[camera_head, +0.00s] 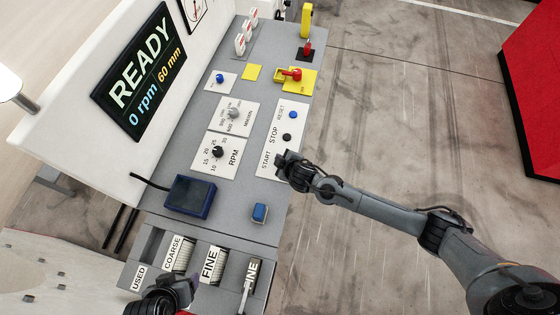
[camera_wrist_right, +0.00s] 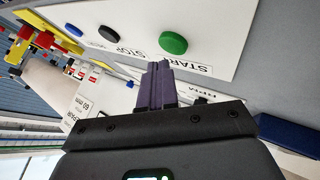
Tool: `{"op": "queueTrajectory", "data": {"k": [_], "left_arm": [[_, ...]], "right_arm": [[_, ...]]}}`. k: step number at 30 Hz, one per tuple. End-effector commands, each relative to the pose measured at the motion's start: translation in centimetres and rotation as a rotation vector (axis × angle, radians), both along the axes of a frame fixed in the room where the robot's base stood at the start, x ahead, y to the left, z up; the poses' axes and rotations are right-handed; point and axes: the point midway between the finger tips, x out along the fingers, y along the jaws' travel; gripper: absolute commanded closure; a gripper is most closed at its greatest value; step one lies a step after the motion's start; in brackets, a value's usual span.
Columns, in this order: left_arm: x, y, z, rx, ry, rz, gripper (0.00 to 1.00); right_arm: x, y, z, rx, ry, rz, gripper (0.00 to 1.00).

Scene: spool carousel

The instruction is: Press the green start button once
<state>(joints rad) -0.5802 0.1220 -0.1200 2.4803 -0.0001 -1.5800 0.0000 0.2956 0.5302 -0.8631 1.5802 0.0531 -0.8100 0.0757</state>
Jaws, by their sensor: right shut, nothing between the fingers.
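The green start button (camera_wrist_right: 173,43) shows in the right wrist view, round and raised on a white panel (camera_wrist_right: 215,25) beside the printed word START. My right gripper (camera_wrist_right: 156,66) is shut and empty. Its fingertips are close to the button's edge in that view; I cannot tell if they touch it. In the head view my right gripper (camera_head: 283,157) is over the START end of the panel and hides the green button. My left gripper (camera_head: 185,284) is low at the left, by the tray of labelled rolls; its jaw opening is unclear.
A black stop button (camera_head: 286,137) and a blue reset button (camera_head: 293,115) share the panel. An RPM dial (camera_head: 218,152) is to the left. A blue box (camera_head: 190,196) and a small blue block (camera_head: 260,212) lie nearer. The screen (camera_head: 140,72) reads READY, 0 rpm, 60 mm.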

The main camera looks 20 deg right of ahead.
Motion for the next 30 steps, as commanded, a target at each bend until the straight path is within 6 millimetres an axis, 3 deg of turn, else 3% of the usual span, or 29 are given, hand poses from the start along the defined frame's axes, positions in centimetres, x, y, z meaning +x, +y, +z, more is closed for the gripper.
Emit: {"op": "queueTrajectory", "data": {"k": [30], "left_arm": [[-0.01,0.12,-0.38,0.005,0.000,-0.004,0.31]], "right_arm": [[0.00,0.01,-0.86,0.000,0.000,0.000,1.00]]}}
